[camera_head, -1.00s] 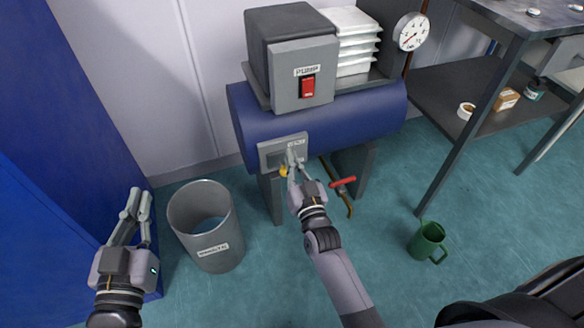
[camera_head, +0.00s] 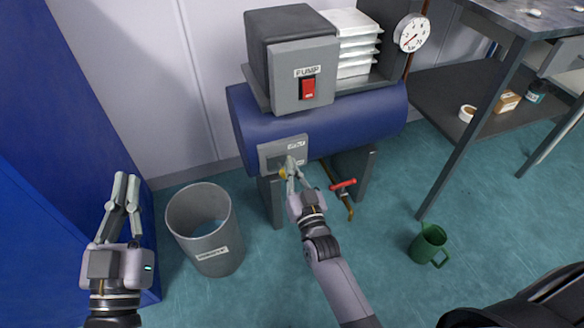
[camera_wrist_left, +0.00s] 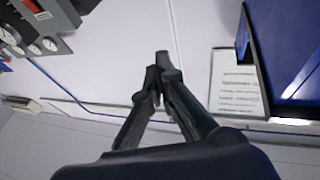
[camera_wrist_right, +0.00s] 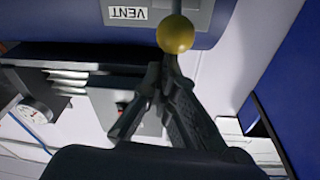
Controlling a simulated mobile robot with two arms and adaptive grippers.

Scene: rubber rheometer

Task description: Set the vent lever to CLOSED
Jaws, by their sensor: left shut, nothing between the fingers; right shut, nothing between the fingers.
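The vent lever shows as a yellow ball knob (camera_wrist_right: 175,34) on a short grey stem in the right wrist view. It stands at a grey panel (camera_wrist_right: 188,14) labelled VENT. In the head view the panel (camera_head: 270,152) is on the front of the blue tank, and the knob (camera_head: 283,174) is mostly hidden by my right gripper (camera_head: 290,163). My right gripper is shut and empty, its fingertips (camera_wrist_right: 162,68) close to the ball; I cannot tell whether they touch. No OPEN or CLOSED mark is readable. My left gripper (camera_head: 126,182) is shut and empty, far left of the panel.
The blue tank (camera_head: 350,120) carries a pump box with a red switch (camera_head: 308,89). A grey bin (camera_head: 205,222) stands between my arms. A red-handled valve (camera_head: 343,184) sits under the tank. A green mug (camera_head: 427,243) is on the floor. A dark bench (camera_head: 455,85) is at right.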

